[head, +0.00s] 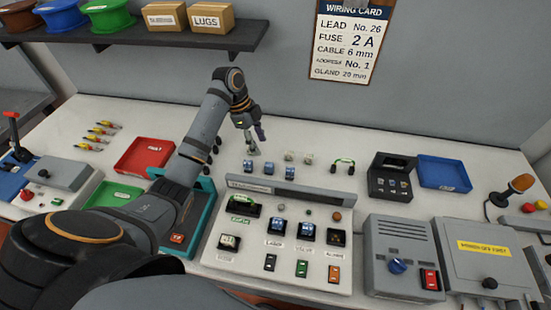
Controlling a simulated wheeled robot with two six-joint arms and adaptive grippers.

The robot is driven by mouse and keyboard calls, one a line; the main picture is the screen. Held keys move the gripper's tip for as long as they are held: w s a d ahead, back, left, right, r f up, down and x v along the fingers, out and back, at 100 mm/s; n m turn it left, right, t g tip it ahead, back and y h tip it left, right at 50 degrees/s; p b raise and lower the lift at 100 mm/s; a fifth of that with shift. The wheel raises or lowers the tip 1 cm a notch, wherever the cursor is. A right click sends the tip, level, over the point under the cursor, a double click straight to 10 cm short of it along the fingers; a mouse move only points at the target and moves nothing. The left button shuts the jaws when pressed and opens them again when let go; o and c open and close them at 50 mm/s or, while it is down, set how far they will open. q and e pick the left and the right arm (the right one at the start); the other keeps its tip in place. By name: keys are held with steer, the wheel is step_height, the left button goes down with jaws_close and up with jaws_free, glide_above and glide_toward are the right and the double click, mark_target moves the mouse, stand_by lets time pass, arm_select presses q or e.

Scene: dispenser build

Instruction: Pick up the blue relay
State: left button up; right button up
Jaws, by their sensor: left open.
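Several small blue-and-white blocks that look like relays stand on the white bench behind the dispenser board: a left one (248,166), a middle one (269,168) and a right one (289,171). Two similar dark blocks with blue parts sit on the board, over the labels LAMP (277,229) and VALVE (306,231). Which one is the task's blue relay, I cannot tell. My left gripper (255,147) hangs open just above and behind the left block, apart from it, with nothing seen between its fingers. My right gripper is out of view.
The grey-white board (235,268) has a raised rail at its back. A black case (391,180) and blue tray (444,173) stand right; a red tray (144,155) left.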

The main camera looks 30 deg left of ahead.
mark_target(268, 164)
arm_select(q)
steer(key=x, duration=0.2)
steer(key=p+x, duration=0.1)
steer(key=x, duration=0.2)
steer(key=shift+s, duration=0.25)
steer(key=shift+d+f+p, duration=0.3)
steer(key=shift+f+p, duration=0.1)
steer(key=shift+p, duration=0.15)
steer(key=p+x, duration=0.1)
steer(key=x, duration=0.2)
steer(key=shift+s+d+f, duration=0.1)
steer(key=shift+d+f, duration=0.1)
steer(key=shift+f, duration=0.4)
jaws_close()
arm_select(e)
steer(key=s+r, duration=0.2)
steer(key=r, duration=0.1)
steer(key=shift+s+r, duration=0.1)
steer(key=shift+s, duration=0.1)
arm_select(q)
steer(key=shift+r, duration=0.15)
